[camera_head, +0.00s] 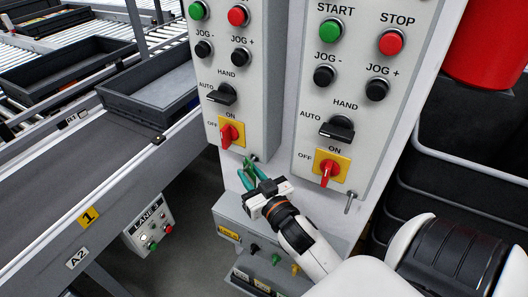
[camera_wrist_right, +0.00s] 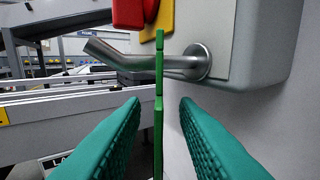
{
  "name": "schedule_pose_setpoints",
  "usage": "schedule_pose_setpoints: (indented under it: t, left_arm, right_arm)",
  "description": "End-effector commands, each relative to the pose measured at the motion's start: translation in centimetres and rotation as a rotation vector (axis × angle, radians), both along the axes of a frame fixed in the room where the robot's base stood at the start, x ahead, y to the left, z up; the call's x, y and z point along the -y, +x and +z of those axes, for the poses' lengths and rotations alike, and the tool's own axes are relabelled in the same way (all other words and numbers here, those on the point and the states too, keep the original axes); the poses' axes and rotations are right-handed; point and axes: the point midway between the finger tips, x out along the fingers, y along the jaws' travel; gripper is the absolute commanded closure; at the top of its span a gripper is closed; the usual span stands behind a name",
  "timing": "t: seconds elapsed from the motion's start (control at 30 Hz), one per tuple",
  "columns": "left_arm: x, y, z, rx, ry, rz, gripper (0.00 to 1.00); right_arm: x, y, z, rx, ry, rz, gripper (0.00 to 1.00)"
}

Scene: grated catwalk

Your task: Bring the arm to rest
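My right gripper (camera_head: 250,172) is in front of the lower edge of the left control panel (camera_head: 207,90), just below its red rotary switch (camera_head: 229,134). In the right wrist view its two teal fingers (camera_wrist_right: 159,108) are spread apart. A thin green strip (camera_wrist_right: 158,85), seen edge-on, stands upright between them with a gap on both sides. It crosses in front of a bent metal peg (camera_wrist_right: 140,58) on the panel; I cannot tell whether it hangs from the peg. My left gripper is not in view.
A second control panel (camera_head: 345,100) with a similar peg (camera_head: 350,203) stands to the right. A grey box (camera_head: 230,222) with small coloured knobs lies below the gripper. A conveyor (camera_head: 100,170) with a dark tray (camera_head: 160,95) is at left. A red container (camera_head: 490,45) is at upper right.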

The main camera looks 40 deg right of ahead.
Motion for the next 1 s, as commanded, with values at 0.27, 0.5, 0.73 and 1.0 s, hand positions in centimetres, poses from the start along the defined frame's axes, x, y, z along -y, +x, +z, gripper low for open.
schedule_pose_setpoints:
  t: [0.27, 0.5, 0.73, 1.0]
  left_arm:
    - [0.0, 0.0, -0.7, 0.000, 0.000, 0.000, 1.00]
    - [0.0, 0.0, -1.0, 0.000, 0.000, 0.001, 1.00]
    - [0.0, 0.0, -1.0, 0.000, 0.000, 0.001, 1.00]
    - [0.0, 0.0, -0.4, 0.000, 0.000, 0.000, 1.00]
  right_arm:
    - [-0.8, -6.1, -0.3, -0.005, 0.002, -0.002, 0.73]
    - [-1.2, -9.0, -0.1, -0.002, 0.001, 0.000, 0.73]
    - [-1.3, -9.5, 0.1, 0.001, 0.001, 0.000, 0.73]
    - [-1.7, -8.7, -5.4, -0.113, 0.018, 0.010, 0.73]
